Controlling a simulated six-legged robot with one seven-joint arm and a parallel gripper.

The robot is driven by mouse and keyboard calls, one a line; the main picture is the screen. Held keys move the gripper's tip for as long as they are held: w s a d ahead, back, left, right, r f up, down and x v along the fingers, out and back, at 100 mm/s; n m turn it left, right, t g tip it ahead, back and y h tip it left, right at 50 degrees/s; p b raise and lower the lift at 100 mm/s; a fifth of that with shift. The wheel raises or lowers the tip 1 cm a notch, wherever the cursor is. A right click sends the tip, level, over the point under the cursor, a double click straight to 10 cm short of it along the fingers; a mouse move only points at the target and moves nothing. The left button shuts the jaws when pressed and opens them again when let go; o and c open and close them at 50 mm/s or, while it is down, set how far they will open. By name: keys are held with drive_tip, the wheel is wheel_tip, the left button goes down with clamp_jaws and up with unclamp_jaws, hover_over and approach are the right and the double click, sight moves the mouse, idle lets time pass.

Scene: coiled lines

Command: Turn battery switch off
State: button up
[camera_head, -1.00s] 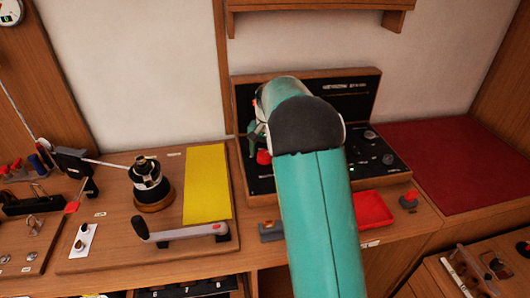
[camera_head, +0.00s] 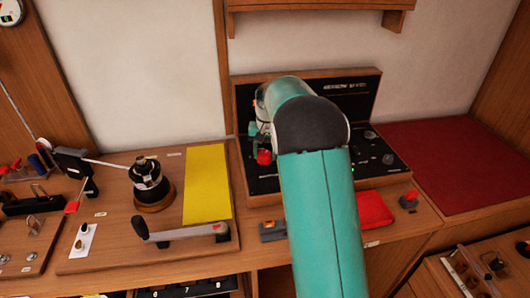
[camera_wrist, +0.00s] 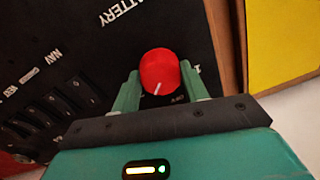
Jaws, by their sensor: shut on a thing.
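The red battery switch knob (camera_wrist: 160,71) sits on the black panel (camera_wrist: 80,70), under the word BATTERY in the wrist view. A white pointer line on its face runs toward the lower edge, slightly left; small lettering lies just right of the line's end. My gripper (camera_wrist: 160,80) is shut on the knob, with one green finger on each side. In the head view the red knob (camera_head: 264,157) shows at the left of the wooden-framed panel (camera_head: 360,95), and my gripper (camera_head: 262,140) is partly hidden by my arm.
Rows of dark switches (camera_wrist: 55,115) lie left of the knob in the wrist view. In the head view, a yellow sheet (camera_head: 206,183), a black winch (camera_head: 149,184) and its grey handle (camera_head: 180,232) lie left. A red tray (camera_head: 374,210) stands right of my arm.

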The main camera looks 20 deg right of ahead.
sight(266, 152)
drive_tip(key=n, duration=0.4)
drive_tip(key=shift+w+n, duration=0.1)
drive_tip(key=shift+n, duration=0.2)
drive_tip(key=n, duration=0.4)
drive_tip(key=shift+n, duration=0.3)
drive_tip(key=o, duration=1)
wheel_tip(266, 152, up, 14)
drive_tip(key=shift+w+d, duration=0.15)
drive_tip(key=shift+d, duration=0.2)
